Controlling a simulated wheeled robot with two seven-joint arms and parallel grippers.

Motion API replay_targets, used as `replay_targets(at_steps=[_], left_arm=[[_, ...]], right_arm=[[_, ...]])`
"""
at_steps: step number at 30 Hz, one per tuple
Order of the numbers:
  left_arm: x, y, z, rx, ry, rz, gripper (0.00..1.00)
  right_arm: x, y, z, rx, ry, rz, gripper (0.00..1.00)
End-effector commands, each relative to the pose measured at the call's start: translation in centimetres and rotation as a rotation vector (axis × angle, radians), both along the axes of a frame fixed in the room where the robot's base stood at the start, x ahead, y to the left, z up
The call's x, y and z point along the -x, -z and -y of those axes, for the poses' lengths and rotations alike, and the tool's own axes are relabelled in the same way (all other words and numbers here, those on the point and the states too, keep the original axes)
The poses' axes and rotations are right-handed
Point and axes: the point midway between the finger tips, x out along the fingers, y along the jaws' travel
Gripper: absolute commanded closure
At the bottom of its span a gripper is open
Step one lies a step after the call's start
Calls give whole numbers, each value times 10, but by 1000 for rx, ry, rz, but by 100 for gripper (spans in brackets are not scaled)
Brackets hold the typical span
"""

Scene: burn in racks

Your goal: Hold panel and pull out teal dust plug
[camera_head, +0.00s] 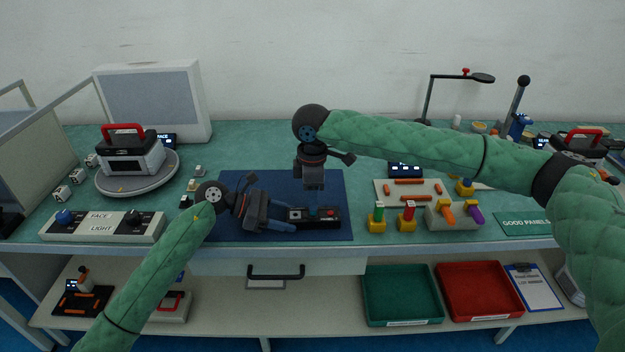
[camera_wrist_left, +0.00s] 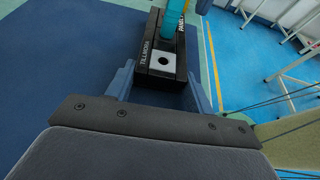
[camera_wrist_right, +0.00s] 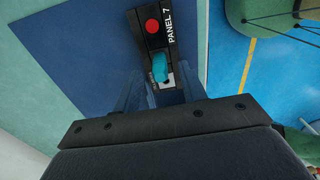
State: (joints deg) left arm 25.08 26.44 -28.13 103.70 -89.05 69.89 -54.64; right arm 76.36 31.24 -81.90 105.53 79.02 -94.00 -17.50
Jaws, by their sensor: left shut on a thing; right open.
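A small black panel (camera_head: 328,222) marked "PANEL 7" lies on the dark blue mat (camera_head: 225,232). My left gripper (camera_head: 292,222) is shut on the left end of the panel; the left wrist view shows its fingers on both sides of the panel (camera_wrist_left: 160,64). The teal dust plug (camera_wrist_right: 160,68) stands up from the panel's face, and it also shows in the left wrist view (camera_wrist_left: 170,22). My right gripper (camera_head: 314,202) points down above the panel, its fingers open near the plug. In the right wrist view the plug is just beyond the fingertips; I cannot tell whether they touch it.
Yellow-based coloured plugs (camera_head: 407,218) and a grey block (camera_head: 453,216) stand right of the mat. A control box (camera_head: 104,227) is at the left. Green (camera_head: 400,292) and red (camera_head: 482,288) trays are on the lower shelf. The mat's left part is clear.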

Motion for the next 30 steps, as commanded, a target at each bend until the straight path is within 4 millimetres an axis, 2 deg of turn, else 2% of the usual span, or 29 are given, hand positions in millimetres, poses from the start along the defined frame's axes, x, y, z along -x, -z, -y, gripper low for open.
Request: replay_targets(at_steps=[3, 9, 20, 27, 28, 29, 30], left_arm=[[0, 0, 0, 0, 0, 0, 76], [0, 0, 0, 0, 0, 0, 76], [0, 0, 0, 0, 0, 0, 76], [0, 0, 0, 0, 0, 0, 76], [0, 0, 0, 0, 0, 0, 76], [0, 0, 0, 0, 0, 0, 76], [0, 0, 0, 0, 0, 0, 76]], right_arm=[[0, 16, 0, 0, 0, -1, 58], [0, 32, 0, 0, 1, 0, 58], [0, 36, 0, 0, 0, 0, 58], [0, 35, 0, 0, 0, 0, 100], [0, 35, 0, 0, 0, 0, 100], [0, 35, 0, 0, 0, 0, 86], [0, 35, 0, 0, 0, 0, 94]])
